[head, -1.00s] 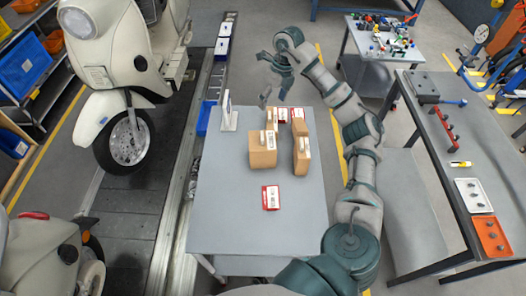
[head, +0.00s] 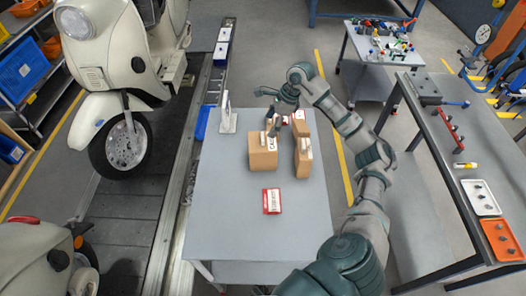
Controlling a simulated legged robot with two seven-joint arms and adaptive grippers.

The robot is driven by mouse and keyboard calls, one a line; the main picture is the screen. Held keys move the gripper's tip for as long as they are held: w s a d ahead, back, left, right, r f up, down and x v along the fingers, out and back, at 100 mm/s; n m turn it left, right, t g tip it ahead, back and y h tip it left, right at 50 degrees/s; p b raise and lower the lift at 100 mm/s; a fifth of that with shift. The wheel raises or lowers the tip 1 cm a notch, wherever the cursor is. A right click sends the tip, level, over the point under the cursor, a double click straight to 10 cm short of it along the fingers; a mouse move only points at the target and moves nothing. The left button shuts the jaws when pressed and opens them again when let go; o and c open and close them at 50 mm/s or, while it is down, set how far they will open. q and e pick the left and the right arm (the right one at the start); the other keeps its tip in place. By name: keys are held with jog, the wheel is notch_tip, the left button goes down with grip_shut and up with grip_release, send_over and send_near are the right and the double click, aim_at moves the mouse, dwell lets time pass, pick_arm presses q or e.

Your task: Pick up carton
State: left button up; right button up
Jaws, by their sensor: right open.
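Several brown cartons stand on the grey table (head: 225,220). The front left carton (head: 262,158) is the widest and has a white label. A narrower carton (head: 303,160) stands to its right, with a pale strip on top. Another carton (head: 301,128) is behind that one. My right gripper (head: 268,109) is open and empty, at the rear top edge of the front left carton. One finger overlaps that carton's label in the picture; I cannot tell whether it touches. My left gripper is not in view.
A red and white card (head: 271,201) lies on the table in front of the cartons. A white upright stand (head: 227,119) is at the table's back left. Cream scooters stand on the left. A side bench (head: 445,160) with trays is on the right. The table's front is clear.

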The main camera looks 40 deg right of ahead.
aim_at(263, 149)
jog(key=x, duration=0.6)
jog(key=shift+a+f+p, duration=0.2)
jog(key=shift+f+p, duration=0.1)
jog(key=shift+p, duration=0.1)
grip_shut()
jog(key=shift+r, duration=0.1)
